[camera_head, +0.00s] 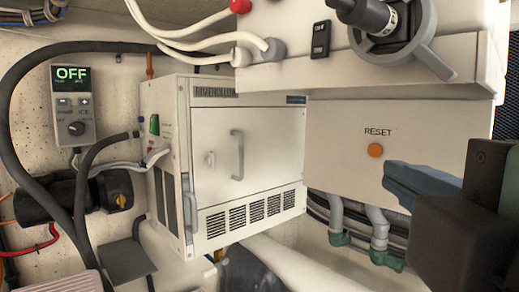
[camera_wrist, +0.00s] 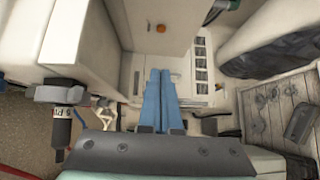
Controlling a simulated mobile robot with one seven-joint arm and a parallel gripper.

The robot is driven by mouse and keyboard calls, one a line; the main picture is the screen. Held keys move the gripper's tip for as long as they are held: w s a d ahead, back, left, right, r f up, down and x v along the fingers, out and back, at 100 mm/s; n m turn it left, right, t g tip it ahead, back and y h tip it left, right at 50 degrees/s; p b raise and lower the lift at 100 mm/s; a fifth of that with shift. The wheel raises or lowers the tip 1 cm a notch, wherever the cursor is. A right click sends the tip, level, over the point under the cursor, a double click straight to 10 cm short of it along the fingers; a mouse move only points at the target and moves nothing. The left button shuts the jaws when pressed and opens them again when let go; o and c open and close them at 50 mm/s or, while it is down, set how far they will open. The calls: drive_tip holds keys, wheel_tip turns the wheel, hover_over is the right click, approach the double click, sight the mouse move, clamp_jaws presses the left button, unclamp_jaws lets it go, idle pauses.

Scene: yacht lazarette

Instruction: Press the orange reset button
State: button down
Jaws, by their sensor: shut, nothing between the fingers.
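The round orange reset button (camera_head: 375,150) is on a cream panel (camera_head: 335,170), just under the word RESET. It also shows as a small orange spot near the top of the wrist view (camera_wrist: 161,28). My gripper (camera_head: 388,176) comes in from the right, its blue fingers closed together with nothing between them. In the head view its tips appear a little below and right of the button, which is uncovered. In the wrist view the fingertips (camera_wrist: 160,72) point up toward the button, with a visible gap between.
A white box (camera_head: 244,150) with a handled door and vents stands left of the panel. A ledge (camera_head: 400,75) with a large plug and connector (camera_head: 395,30) overhangs the button panel. Grey pipes (camera_head: 378,225) with green fittings run below. A control unit (camera_head: 72,105) reads OFF.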

sight(374, 155)
drive_tip(key=w+d+p, duration=0.1)
drive_tip(key=w+p, duration=0.2)
drive_tip(key=w, duration=0.1)
drive_tip(key=w+d+p, duration=0.1)
drive_tip(key=w+p, duration=0.2)
drive_tip(key=w+d+p, duration=0.1)
drive_tip(key=w+p, duration=0.2)
drive_tip(key=w, duration=0.1)
drive_tip(key=shift+w+d+f, duration=0.1)
drive_tip(key=shift+w+d, duration=0.1)
drive_tip(key=shift+w, duration=0.1)
drive_tip(key=shift+w+d+p, duration=0.2)
drive_tip(key=shift+d+p, duration=0.15)
drive_tip(key=shift+d, duration=0.1)
drive_tip(key=shift+w+f, duration=0.1)
